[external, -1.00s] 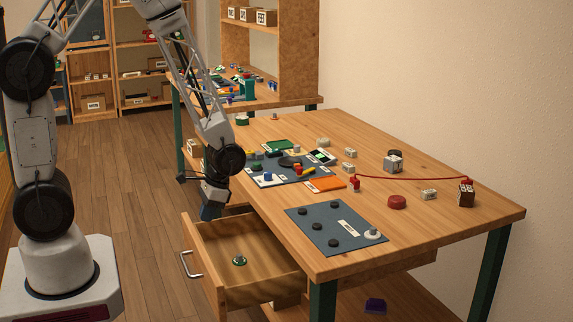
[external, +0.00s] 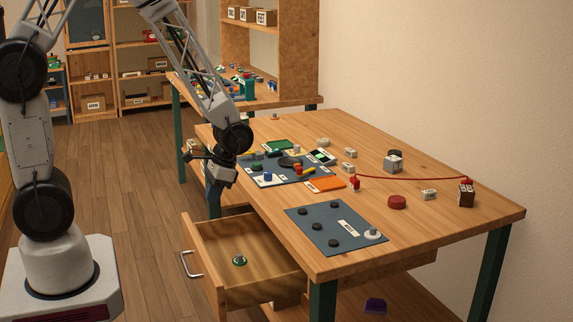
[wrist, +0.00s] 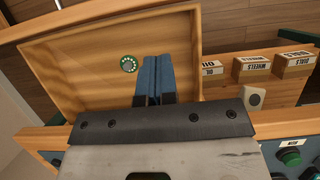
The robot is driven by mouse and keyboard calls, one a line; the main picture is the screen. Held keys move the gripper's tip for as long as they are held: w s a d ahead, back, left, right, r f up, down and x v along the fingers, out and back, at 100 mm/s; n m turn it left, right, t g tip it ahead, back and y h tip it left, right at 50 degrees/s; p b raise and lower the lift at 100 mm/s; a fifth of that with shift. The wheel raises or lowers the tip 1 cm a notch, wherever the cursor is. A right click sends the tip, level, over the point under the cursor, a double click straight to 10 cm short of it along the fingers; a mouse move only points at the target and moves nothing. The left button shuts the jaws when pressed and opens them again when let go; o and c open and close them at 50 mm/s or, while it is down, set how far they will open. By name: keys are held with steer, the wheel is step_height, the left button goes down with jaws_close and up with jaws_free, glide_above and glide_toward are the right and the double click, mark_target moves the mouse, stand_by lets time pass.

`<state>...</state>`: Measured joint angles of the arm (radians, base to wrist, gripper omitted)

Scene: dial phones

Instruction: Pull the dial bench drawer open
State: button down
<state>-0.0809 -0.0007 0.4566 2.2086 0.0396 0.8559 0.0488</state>
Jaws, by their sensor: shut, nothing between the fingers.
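The dial bench drawer (external: 262,274) is pulled out from under the left side of the bench. Its wooden front carries a metal bar handle (external: 190,265). A small green dial ring (external: 239,261) lies inside on the drawer floor. My gripper (external: 214,205) is above the far side of the drawer, close to the bench edge, apart from the handle. In the wrist view the blue fingers (wrist: 154,82) are together and empty, with the drawer interior (wrist: 75,68) and the dial ring (wrist: 128,64) behind them. The handle is not seen in the wrist view.
The bench top (external: 420,235) holds a grey-blue mat (external: 345,245) with black discs, another mat crowded with parts, an orange card (external: 325,184), a red disc (external: 397,202) and a red cord (external: 420,179). Labelled boxes (wrist: 253,68) show in the wrist view. Floor left of the drawer is clear.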

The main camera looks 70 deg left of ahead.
steer(key=s+d+r+t, duration=0.1)
steer(key=s+r+t, duration=0.1)
steer(key=s+r, duration=0.3)
steer(key=s+d+r+t, duration=0.2)
steer(key=s+r, duration=0.3)
steer(key=r, duration=0.9)
steer(key=s+d+r+t, duration=0.1)
steer(key=s+r+t, duration=0.2)
steer(key=s+r, duration=0.3)
steer(key=shift+d+r, duration=0.3)
steer(key=shift+r, duration=1.85)
steer(key=w+d+f+g, duration=0.1)
steer(key=w+f+g, duration=0.2)
steer(key=w+f, duration=0.6)
steer(key=w+d+f+g, duration=0.2)
steer(key=w+f+g, duration=0.2)
steer(key=w+f, duration=0.6)
step_height(320, 180, down, 7)
steer(key=shift+w+d+f, duration=0.2)
steer(key=shift+w+d, duration=0.05)
steer(key=shift+d, duration=0.05)
